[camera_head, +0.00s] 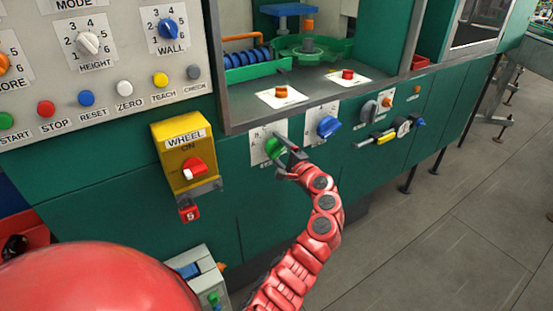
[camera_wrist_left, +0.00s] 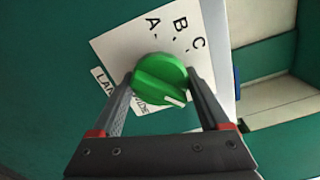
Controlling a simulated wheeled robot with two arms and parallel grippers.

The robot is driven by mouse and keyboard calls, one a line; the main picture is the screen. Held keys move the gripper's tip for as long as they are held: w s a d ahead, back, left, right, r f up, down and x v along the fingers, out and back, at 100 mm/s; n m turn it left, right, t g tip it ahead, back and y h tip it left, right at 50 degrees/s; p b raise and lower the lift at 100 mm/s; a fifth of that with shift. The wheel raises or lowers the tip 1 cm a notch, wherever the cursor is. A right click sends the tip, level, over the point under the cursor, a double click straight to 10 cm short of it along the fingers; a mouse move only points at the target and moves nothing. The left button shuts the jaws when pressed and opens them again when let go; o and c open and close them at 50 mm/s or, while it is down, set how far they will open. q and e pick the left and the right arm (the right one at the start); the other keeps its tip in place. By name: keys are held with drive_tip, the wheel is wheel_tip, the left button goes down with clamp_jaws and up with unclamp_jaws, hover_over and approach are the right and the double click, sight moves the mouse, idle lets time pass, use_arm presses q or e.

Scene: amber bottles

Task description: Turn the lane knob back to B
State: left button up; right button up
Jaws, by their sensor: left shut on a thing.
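The green lane knob (camera_wrist_left: 160,78) sits on a white plate (camera_wrist_left: 122,45) marked A, B and C. In the left wrist view its white line is at the knob's lower right, on the side nearer C than A, not lined up with B. My left gripper (camera_wrist_left: 163,88) has its fingers on either side of the knob and is shut on it. In the head view the knob (camera_head: 274,147) shows beside my left gripper (camera_head: 285,150), which partly hides the plate. The label below the knob is partly covered by a finger. My right gripper is not in view.
A blue knob (camera_head: 328,126) is close on the right. A yellow WHEEL box (camera_head: 185,155) with a red switch projects on the left. Orange (camera_head: 281,92) and red (camera_head: 347,75) knobs sit on the ledge above. The grey floor (camera_head: 430,230) at the right is open.

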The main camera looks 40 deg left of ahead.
use_arm(q)
drive_tip(key=n+b, duration=0.5)
drive_tip(key=b, duration=0.1)
drive_tip(key=n+b, duration=0.4)
drive_tip(key=b, duration=0.2)
drive_tip(key=n+b, duration=0.5)
drive_tip(key=b, duration=0.1)
drive_tip(key=shift+s+f+n, duration=0.1)
drive_tip(key=shift+f+n, duration=0.15)
drive_tip(key=shift+n, duration=0.05)
drive_tip(key=n+b, duration=0.3)
drive_tip(key=shift+r, duration=0.2)
drive_tip(key=shift+n+b, duration=0.4)
drive_tip(key=shift+n, duration=0.2)
drive_tip(key=shift+r, duration=0.1)
drive_tip(key=o, duration=1.2)
drive_tip(key=shift+o, duration=0.2)
drive_tip(key=shift+r, duration=0.1)
